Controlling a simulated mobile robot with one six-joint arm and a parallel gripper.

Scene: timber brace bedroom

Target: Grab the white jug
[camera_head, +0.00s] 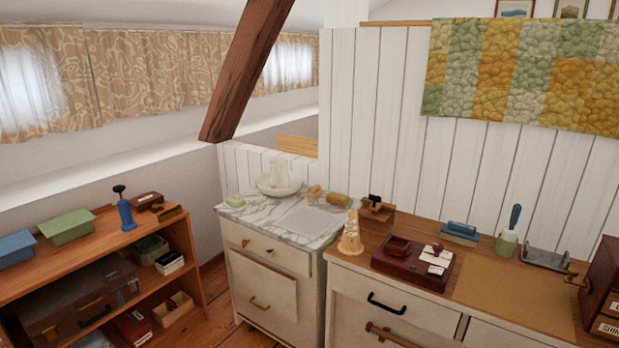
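A white jug (280,167) appears to stand upright in a wide white basin (277,188). It is small and pale against the white panelling, so its handle and spout are hard to make out. The basin sits at the back of a marble-topped washstand (265,226) in the middle of the view. My gripper is not in view.
A green soap-like block (235,201), a brush (314,192) and a tan roll (338,199) lie near the basin. A wooden desk (515,300) with stationery stands right, a shelf (90,253) left. A slanted timber brace (245,70) rises behind.

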